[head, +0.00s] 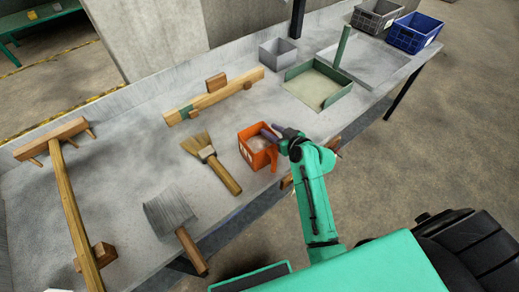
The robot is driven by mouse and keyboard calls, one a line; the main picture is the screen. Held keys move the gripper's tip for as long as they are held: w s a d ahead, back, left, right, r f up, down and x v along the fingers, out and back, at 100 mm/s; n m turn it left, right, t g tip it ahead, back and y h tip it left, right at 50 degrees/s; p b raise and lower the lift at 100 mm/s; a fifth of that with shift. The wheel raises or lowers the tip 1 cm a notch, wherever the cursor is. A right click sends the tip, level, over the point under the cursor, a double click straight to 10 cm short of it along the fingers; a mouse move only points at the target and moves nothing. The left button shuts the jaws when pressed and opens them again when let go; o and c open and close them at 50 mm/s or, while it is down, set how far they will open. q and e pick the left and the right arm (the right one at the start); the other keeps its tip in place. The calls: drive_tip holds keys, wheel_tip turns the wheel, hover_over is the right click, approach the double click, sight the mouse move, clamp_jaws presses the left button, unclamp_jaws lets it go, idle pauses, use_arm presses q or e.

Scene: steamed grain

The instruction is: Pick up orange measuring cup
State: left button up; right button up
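The orange measuring cup (246,151) stands on the grey table near its front edge, with pale contents inside. It is square, and an orange handle-like part shows at its right side. My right gripper (270,134) reaches in from the lower right and its fingers are at the cup's right rim, overlapping it in the view. I cannot tell whether the fingers touch the cup or are closed on it. My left gripper is not in view.
A brush (222,174) lies just left of the cup, and a flat scraper (169,211) lies further left. A wooden rake (65,190) is at far left. A green tray (340,90) with grain, a grey box (278,52) and crates (413,34) are behind.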

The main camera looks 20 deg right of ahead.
clamp_jaws()
idle(1.3)
